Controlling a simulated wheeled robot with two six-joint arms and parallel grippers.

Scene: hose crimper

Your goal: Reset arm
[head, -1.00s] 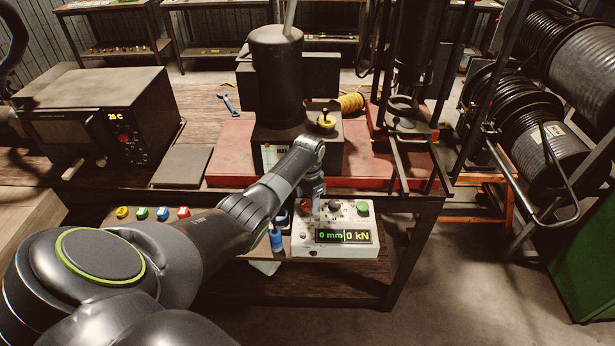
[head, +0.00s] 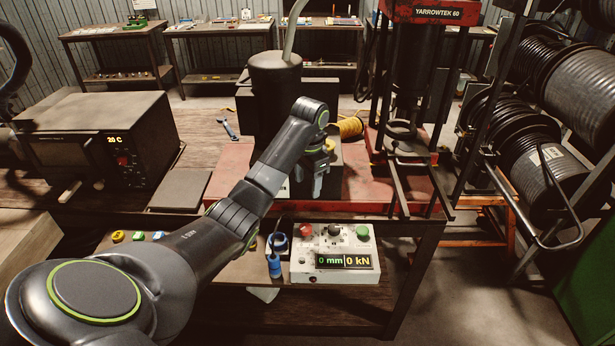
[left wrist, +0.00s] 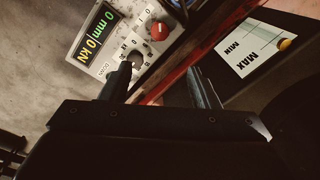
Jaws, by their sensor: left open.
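My left arm reaches in from the left in the head view. Its gripper (head: 318,180) hangs above and behind the control box, in front of the dark cylinder unit (head: 275,85). In the left wrist view the two fingers of the left gripper (left wrist: 160,85) stand apart with nothing between them. The control box (head: 305,262) shows 0 mm and 0 kN and carries a red button, a dark knob and a green button. It also shows in the left wrist view (left wrist: 110,65), beyond the fingers. My right gripper is not in view.
A red press (head: 432,12) marked YARROWTEK 60 stands behind right. Hose reels (head: 560,165) are at the right. An oven-like box (head: 100,140) reading 20 C stands at the left. A blue-handled tool (head: 275,266) is beside the control box. A MAX/MIN label (left wrist: 248,45) is near the fingers.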

